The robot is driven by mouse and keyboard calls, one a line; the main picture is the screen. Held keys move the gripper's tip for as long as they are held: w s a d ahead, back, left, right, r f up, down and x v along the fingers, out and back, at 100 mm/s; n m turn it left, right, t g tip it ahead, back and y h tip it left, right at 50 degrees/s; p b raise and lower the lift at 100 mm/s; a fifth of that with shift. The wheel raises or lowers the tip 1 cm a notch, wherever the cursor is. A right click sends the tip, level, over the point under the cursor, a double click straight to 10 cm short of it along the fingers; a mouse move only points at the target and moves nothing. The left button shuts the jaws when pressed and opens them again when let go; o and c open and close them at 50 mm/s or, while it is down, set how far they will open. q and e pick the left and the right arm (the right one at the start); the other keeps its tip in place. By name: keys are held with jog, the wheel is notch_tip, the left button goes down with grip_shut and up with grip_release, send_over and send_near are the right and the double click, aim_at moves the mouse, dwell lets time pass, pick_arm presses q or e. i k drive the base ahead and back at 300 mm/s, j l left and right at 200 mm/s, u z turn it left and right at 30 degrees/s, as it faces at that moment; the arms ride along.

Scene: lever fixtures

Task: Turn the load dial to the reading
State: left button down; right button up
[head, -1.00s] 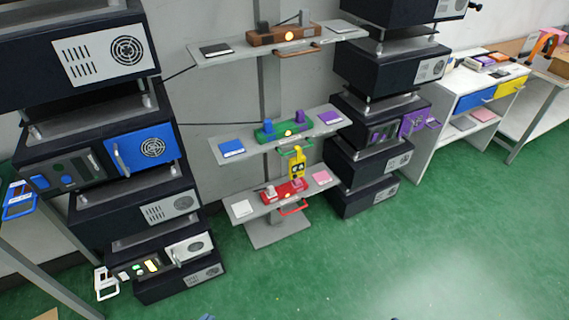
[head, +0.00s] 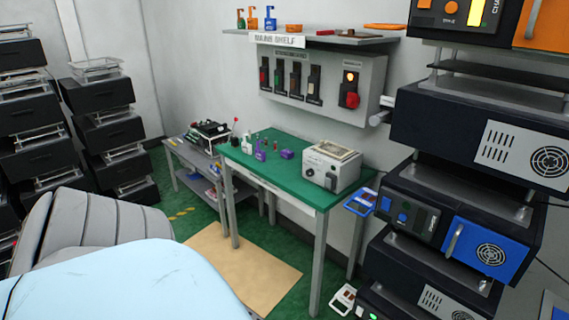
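A grey-white box (head: 330,167) with a pale top stands on the right end of the green table (head: 290,188) in the head view. Small dark knobs (head: 331,183) show on its front. They may include the load dial, but the labels and any reading are too small to tell. Neither of my grippers is in view.
A wall panel (head: 320,85) with several switches and a red knob hangs under a shelf (head: 325,38). Black rack units (head: 400,205) stand at right. A light blue covered surface (head: 130,285) and grey padded seat (head: 95,220) fill the lower left. Tan mat (head: 240,260) lies clear.

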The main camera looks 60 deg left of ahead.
aim_at(311, 172)
jog(key=u, duration=1.6)
